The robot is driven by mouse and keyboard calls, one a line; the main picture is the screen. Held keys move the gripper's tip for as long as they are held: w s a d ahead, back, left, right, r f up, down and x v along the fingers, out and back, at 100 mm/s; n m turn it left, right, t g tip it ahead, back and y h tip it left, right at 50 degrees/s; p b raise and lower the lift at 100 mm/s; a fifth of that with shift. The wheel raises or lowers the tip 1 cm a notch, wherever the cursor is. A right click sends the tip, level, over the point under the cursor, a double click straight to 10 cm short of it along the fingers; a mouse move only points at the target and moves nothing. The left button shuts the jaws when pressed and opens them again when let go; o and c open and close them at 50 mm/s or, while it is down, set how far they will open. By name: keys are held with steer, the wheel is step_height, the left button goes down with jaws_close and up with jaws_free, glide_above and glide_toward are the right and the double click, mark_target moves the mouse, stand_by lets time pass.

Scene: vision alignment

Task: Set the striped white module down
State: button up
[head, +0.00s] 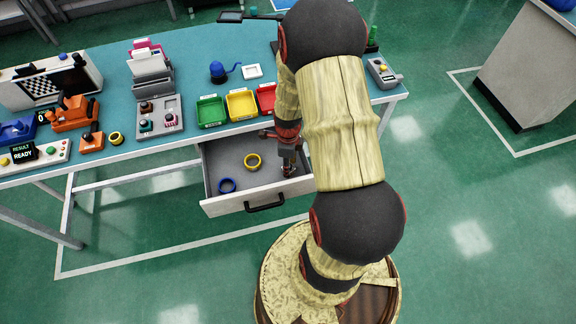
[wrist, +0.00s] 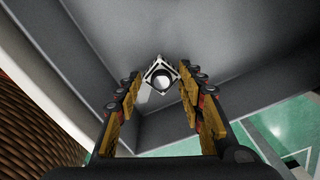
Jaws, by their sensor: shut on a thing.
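My gripper (head: 289,170) is inside the open grey drawer (head: 227,207), near its right side. In the head view the module is too small and hidden by my gripper to see clearly.
Green (head: 211,110), yellow (head: 241,104) and red (head: 267,98) bins stand on the table above. The drawer's front left floor is clear.

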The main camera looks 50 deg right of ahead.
steer(key=o, duration=1.3)
steer(key=shift+c, duration=0.2)
step_height(320, 180, up, 12)
steer(key=p, duration=0.5)
steer(key=w+a+r+n+t, duration=0.1)
steer(key=a+r+n, duration=0.45)
steer(key=r, duration=0.35)
steer(key=w+a+r+n+t, duration=0.1)
steer(key=w+a+r+n, duration=0.1)
steer(key=a+r+n, duration=0.45)
steer(key=s+a+r+n+t, duration=0.1)
steer(key=s+a+r+n, duration=0.3)
steer(key=r+n, duration=0.3)
steer(key=s+a+r+n+t, duration=0.2)
steer(key=s+a+r+n, duration=0.3)
steer(key=r+n, duration=0.3)
steer(key=shift+s+a+r+n+t, duration=0.2)
steer(key=shift+a+n+t, duration=0.1)
steer(key=shift+a+n, duration=0.75)
